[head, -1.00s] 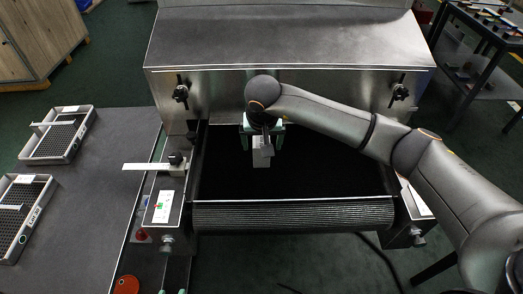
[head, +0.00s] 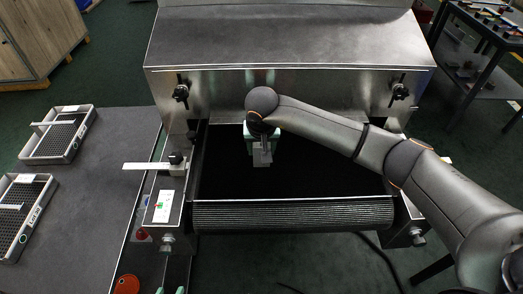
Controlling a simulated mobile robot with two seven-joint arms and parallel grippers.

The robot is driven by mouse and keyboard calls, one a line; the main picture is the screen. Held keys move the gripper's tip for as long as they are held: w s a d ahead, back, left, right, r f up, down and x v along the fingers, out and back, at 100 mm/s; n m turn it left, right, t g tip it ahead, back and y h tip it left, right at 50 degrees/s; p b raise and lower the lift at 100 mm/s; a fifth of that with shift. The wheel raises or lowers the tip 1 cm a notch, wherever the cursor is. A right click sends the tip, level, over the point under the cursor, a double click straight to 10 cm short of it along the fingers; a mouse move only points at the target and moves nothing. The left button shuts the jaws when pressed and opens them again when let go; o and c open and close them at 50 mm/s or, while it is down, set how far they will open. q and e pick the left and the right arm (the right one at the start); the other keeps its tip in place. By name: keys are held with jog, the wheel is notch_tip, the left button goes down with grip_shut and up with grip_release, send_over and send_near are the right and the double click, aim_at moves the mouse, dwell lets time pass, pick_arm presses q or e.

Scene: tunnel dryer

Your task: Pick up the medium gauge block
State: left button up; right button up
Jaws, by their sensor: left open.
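A small grey block-like piece (head: 262,157) shows at the tip of my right gripper (head: 262,148), over the black belt (head: 325,165). I cannot tell whether it is the medium gauge block, or whether it is held or is part of the gripper. The wrist of my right arm covers most of that gripper; only pale green parts show at its sides. My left gripper (head: 171,291) is open at the bottom edge, left of centre, with only its pale green fingertips in view. Nothing shows between them.
A steel dryer hood (head: 290,40) stands behind the belt. A side rail carries a clamp with a white ruler (head: 145,166). Two mesh trays (head: 55,159) (head: 47,185) lie on the grey table at left, beside bare table surface. A dark table (head: 490,60) stands at upper right.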

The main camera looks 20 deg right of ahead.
grip_shut()
jog(key=shift+w+r, duration=0.1)
jog(key=shift+r, duration=0.1)
dwell(0.3)
